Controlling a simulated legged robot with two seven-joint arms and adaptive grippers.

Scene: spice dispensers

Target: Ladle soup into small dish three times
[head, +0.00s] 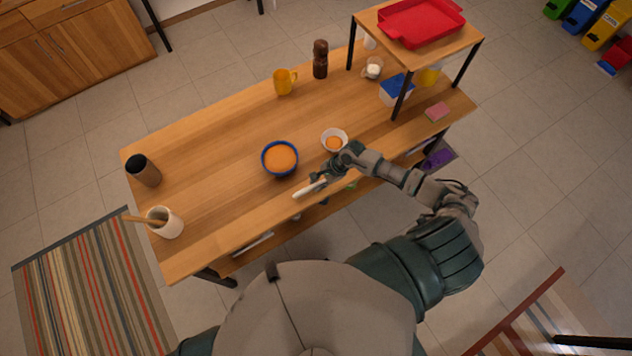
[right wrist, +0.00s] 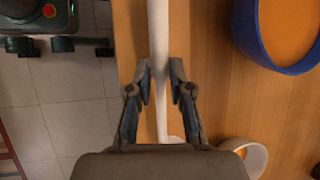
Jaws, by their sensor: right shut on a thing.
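A blue bowl (head: 264,166) of orange soup (head: 280,157) stands mid-table. A small white dish (head: 335,132) with some orange soup inside stands to its right. My right gripper (head: 322,178) is near the table's front edge, below and right of the blue bowl. It is shut on a pale ladle (head: 306,190). In the right wrist view the ladle's long handle (right wrist: 158,30) runs between the fingertips (right wrist: 162,78); the dish (right wrist: 255,158) and bowl (right wrist: 245,35) lie to the right. The ladle's scoop is not clearly seen. My left gripper is out of view.
A yellow mug (head: 284,84) and brown grinder (head: 320,60) stand at the back. A dark cup (head: 143,172) and a white utensil pot (head: 166,224) are at the left. A raised shelf with a red tray (head: 420,22) is at the right. The table's left half is largely clear.

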